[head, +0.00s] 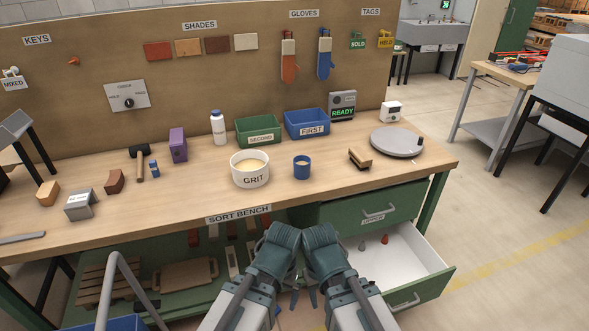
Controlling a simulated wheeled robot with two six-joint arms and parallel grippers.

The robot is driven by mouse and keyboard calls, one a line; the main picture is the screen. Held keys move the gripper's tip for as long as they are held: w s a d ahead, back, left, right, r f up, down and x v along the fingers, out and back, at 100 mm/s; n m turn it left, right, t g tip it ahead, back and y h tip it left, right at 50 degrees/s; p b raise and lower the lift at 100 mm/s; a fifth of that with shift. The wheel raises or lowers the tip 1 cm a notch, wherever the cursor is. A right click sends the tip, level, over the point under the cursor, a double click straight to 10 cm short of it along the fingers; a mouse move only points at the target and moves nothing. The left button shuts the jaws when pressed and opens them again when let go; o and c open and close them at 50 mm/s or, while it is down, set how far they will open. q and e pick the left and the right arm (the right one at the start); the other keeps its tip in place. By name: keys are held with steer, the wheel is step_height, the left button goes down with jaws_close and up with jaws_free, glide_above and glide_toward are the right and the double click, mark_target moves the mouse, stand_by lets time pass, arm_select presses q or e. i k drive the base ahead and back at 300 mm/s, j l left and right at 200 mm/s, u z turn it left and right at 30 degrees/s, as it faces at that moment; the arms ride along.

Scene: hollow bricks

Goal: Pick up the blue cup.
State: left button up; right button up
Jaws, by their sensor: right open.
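The blue cup (302,168) stands upright on the wooden sort bench (390,183), right of the white GRIT bowl (250,181). My two arms come up from the bottom of the head view and fold down in front of the bench. My right gripper (312,297) is open, low in front of the bench and well apart from the cup, partly hidden by its arm. My left gripper lies beside it, mostly hidden behind its own arm, so its jaws cannot be made out.
Behind the cup stand a green SECOND bin (258,139) and a blue FIRST bin (307,134). A brush (360,158) and a grey turntable (397,142) are to the right. An open drawer (400,257) juts out at front right. The bench is clear in front of the cup.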

mark_target(302, 163)
steer(key=i+l+u, duration=0.15)
steer(key=i+l, duration=0.15)
steer(key=i, duration=0.15)
steer(key=i+l+u, duration=0.1)
steer(key=i+l, duration=0.25)
steer(key=i+j, duration=0.05)
steer(key=i, duration=0.05)
